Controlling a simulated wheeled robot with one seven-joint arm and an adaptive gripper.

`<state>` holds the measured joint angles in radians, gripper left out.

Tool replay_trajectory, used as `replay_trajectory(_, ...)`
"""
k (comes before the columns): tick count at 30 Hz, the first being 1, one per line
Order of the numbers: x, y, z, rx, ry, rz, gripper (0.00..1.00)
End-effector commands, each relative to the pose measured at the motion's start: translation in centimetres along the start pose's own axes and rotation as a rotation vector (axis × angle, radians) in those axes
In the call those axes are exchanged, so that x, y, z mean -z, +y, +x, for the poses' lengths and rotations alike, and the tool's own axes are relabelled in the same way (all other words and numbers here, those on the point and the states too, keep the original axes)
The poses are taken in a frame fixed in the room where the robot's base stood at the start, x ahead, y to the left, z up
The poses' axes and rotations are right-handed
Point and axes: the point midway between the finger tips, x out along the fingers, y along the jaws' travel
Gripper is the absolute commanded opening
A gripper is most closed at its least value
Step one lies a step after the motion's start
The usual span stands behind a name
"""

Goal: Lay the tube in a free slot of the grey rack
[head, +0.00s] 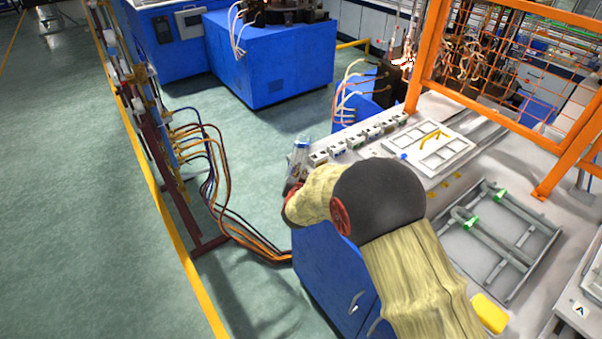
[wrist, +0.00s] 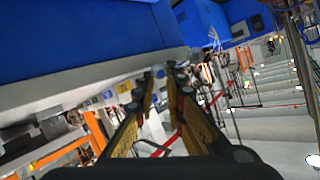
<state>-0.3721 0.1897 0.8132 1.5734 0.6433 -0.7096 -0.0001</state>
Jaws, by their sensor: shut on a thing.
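My gripper (wrist: 163,82) is in the middle of the wrist view, its two fingers close together on a thin thing that hardly shows between the tips. In the head view a pale, clear piece (head: 301,150) stands up at the end of my arm, beside the table's left edge; I take it for the tube, though its full shape is hidden by the arm. The grey rack (head: 534,262) lies on the table to the right of my arm. Grey tubes (head: 487,240) with green marks lie across it, and bare gaps show between its bars.
A white panelled tray (head: 432,147) and a row of small boxes (head: 345,148) stand behind my arm. A yellow block (head: 489,313) lies in front of the rack. An orange mesh fence (head: 425,60) rises at the back right. Cables (head: 225,195) hang at the left.

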Motion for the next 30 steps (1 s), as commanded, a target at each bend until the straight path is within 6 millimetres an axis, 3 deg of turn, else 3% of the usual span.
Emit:
replay_trajectory(10, -0.1, 0.0, 0.0, 0.0, 0.0, 0.0, 0.3)
replay_trajectory(22, 0.3, -0.1, -0.2, 0.0, -0.001, -0.001, 0.3)
replay_trajectory(30, 0.4, -0.2, -5.0, 0.002, -0.001, -0.001, 0.3)
